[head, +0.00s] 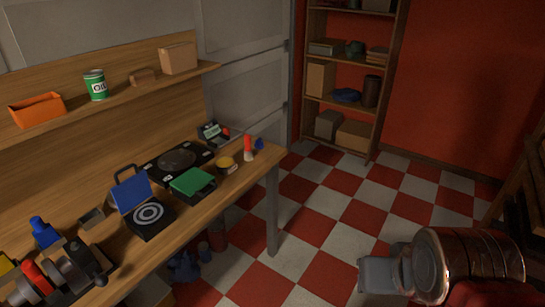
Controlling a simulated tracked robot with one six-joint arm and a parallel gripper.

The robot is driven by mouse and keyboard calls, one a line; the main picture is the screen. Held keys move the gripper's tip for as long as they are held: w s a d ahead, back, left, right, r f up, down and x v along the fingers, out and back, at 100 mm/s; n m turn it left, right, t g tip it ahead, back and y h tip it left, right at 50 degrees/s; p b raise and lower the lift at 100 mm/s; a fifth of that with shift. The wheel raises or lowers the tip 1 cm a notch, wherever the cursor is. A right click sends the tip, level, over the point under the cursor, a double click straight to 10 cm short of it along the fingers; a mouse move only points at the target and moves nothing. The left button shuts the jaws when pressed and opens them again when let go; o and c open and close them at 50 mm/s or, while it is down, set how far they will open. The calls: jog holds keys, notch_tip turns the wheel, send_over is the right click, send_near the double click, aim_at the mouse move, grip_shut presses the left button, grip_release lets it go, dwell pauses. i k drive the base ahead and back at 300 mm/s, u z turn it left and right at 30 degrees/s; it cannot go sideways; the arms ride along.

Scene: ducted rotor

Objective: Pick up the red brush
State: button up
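I cannot make out a red brush with certainty. A small upright red and white object (248,147) stands near the right end of the wooden workbench (262,163); its kind is too small to tell. A tiny red item (226,132) also shows by a dark open case (212,134) just left of it. Grey and metallic parts with some red, which look like my arm, fill the lower right, well apart from the bench. No gripper fingers can be seen.
The bench also holds a green-topped box (194,181), a blue-lidded case (131,192), a yellow-topped round item (225,163) and a dark machine (72,270). The checkered floor (340,215) right of the bench is clear.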

aim_at(248, 156)
jog(key=z, duration=0.2)
jog(key=k, duration=0.5)
jog(key=z, duration=0.05)
jog(key=i, duration=1.1)
jog(key=u, duration=0.45)
jog(key=i, duration=0.7)
jog(key=u, duration=1.15)
jog(key=i, duration=0.9)
jog(key=u, duration=0.6)
